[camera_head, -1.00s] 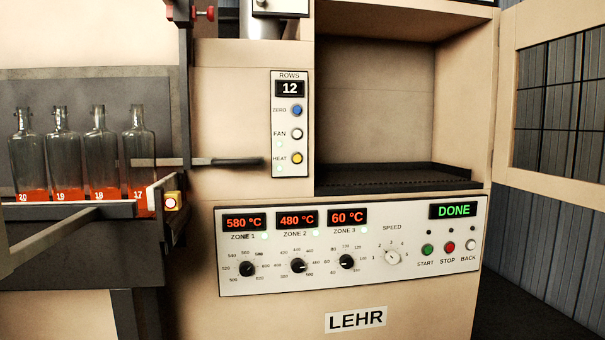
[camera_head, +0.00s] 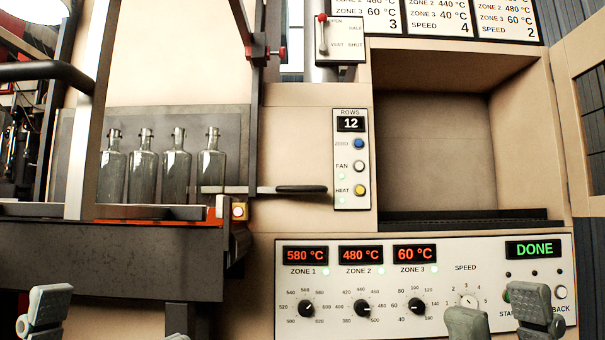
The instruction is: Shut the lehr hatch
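The lehr hatch (camera_head: 562,130) is a beige door with a dark mesh window, standing open at the right edge and partly cut off by the frame. The lehr opening (camera_head: 437,150) beside it is uncovered and looks empty, with a dark floor. My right gripper (camera_head: 501,318) is at the bottom right, in front of the control panel, with its two fingers apart and nothing between them. It is below and left of the hatch, not touching it. My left gripper (camera_head: 110,323) is at the bottom left; one finger shows well, the other only as a tip, far apart.
The lehr control panel (camera_head: 390,255) reads DONE. A rows panel (camera_head: 351,160) and a dark-handled bar (camera_head: 300,189) are left of the opening. Several clear bottles (camera_head: 177,165) stand at the left. A red-knobbed lever box (camera_head: 333,40) and setting cards (camera_head: 435,18) are above.

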